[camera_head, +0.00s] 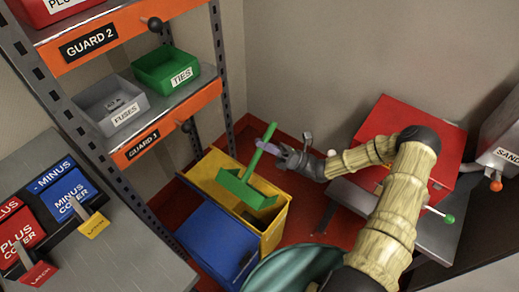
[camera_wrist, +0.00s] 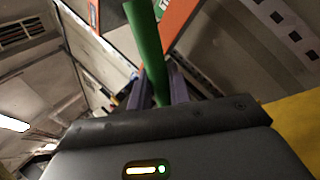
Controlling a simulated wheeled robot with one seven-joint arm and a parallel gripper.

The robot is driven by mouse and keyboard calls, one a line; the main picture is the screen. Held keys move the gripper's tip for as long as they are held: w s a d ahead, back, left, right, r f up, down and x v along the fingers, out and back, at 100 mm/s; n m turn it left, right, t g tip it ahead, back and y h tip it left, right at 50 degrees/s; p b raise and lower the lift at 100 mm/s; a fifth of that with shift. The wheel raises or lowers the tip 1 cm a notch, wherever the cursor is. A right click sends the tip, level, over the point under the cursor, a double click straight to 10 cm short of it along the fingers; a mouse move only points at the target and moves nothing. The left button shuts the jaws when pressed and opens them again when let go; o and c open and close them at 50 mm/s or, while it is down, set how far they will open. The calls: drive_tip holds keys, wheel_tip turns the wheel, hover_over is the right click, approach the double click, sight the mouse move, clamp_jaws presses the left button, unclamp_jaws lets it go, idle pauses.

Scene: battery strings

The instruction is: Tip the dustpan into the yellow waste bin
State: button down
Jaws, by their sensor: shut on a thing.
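The green dustpan (camera_head: 246,188) is held over the yellow waste bin (camera_head: 272,236) in the head view, its pan end above the open top and its handle rising up and to the right. My gripper (camera_head: 266,147) is shut on the green handle, which also shows between the fingers in the wrist view (camera_wrist: 146,45). The pan looks tilted, but I cannot tell what is in it. Part of the bin's inside is hidden behind the pan.
A blue bin (camera_head: 210,245) stands against the yellow one. A shelf rack (camera_head: 160,112) with grey and green boxes rises at the left. A red box (camera_head: 415,130) sits on a grey bench at the right. A teal round thing (camera_head: 290,270) is at the front.

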drive_tip(key=shift+w+d+f+m+t+b, duration=0.2)
drive_tip(key=shift+w+d+m+t, duration=0.1)
drive_tip(key=shift+w+d+m, duration=0.3)
drive_tip(key=shift+w+d+f+m+t+b, duration=0.2)
drive_tip(key=shift+w+d+m+t, duration=0.15)
drive_tip(key=shift+w+m, duration=0.25)
idle(1.3)
drive_tip(key=w+d+f+m+t+h, duration=0.2)
drive_tip(key=d+m+t+h, duration=0.9)
drive_tip(key=t+h, duration=0.4)
drive_tip(key=shift+f, duration=0.3)
drive_tip(key=shift+w+t, duration=0.15)
drive_tip(key=shift+t, duration=0.1)
